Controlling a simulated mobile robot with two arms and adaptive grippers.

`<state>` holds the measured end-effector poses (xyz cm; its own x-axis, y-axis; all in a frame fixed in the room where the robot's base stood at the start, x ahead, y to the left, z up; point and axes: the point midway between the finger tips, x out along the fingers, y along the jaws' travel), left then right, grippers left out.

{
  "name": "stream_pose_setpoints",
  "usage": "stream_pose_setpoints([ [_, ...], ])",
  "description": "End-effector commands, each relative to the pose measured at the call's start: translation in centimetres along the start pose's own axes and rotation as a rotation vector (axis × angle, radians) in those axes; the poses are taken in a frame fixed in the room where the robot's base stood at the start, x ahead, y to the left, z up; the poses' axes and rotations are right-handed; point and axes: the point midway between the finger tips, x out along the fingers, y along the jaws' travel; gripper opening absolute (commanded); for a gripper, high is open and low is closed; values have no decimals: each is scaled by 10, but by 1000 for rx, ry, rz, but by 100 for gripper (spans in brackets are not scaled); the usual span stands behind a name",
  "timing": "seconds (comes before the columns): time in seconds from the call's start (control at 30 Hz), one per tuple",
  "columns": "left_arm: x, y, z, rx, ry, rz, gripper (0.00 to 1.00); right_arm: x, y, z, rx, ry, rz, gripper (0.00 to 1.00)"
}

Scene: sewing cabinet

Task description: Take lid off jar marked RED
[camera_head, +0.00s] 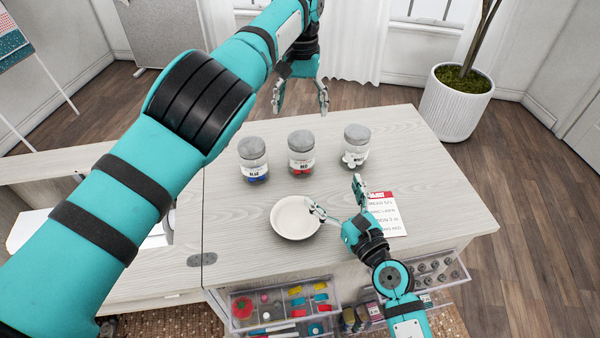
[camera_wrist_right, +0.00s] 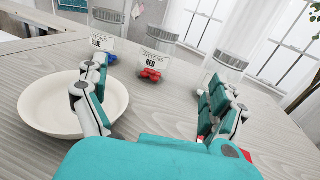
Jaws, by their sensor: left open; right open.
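The jar marked RED (camera_head: 301,156) stands upright on the cabinet top, between two other jars, with its grey lid (camera_head: 301,140) on. Red items show inside it; it also shows in the right wrist view (camera_wrist_right: 155,60). My left gripper (camera_head: 301,108) is open and empty, above and behind the jars. My right gripper (camera_head: 335,192) is open and empty, low over the top beside the white bowl, in front of the jars. In the right wrist view its fingers (camera_wrist_right: 158,105) are spread, with the RED jar beyond the gap.
The BLUE jar (camera_head: 253,164) stands left and a jar with white items (camera_head: 355,150) right. A white bowl (camera_head: 292,221) and a printed card (camera_head: 386,216) lie in front. Open drawers (camera_head: 276,287) jut below the front edge. The right part of the top (camera_head: 440,170) is clear.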

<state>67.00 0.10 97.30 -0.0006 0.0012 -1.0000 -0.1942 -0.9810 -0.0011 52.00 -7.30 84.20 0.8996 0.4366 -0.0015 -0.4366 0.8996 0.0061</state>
Motion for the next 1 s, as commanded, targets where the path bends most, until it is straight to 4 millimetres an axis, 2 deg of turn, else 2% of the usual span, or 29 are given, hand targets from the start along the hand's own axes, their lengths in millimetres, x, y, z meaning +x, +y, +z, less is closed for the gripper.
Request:
stream_pose_setpoints([
  [0.03, 10, 0, 0, 1, 2, 0, 82, 0, 0, -10, 0, -1, 0, 96],
  [0.17, 11, 0, 0, 1, 2, 0, 82, 5, 0, -11, 0, -3, -1, 96],
  [0.27, 9, 0, 0, 1, 2, 0, 82, 16, -1, -9, 2, -3, -1, 96],
  [0.8, 10, 0, 0, 0, 1, 0, 82, 122, 0, -8, -1, -2, 2, 96],
  [1.0, 10, 0, 0, 1, 1, 0, 82, 155, 0, -9, -1, -1, 2, 96],
])
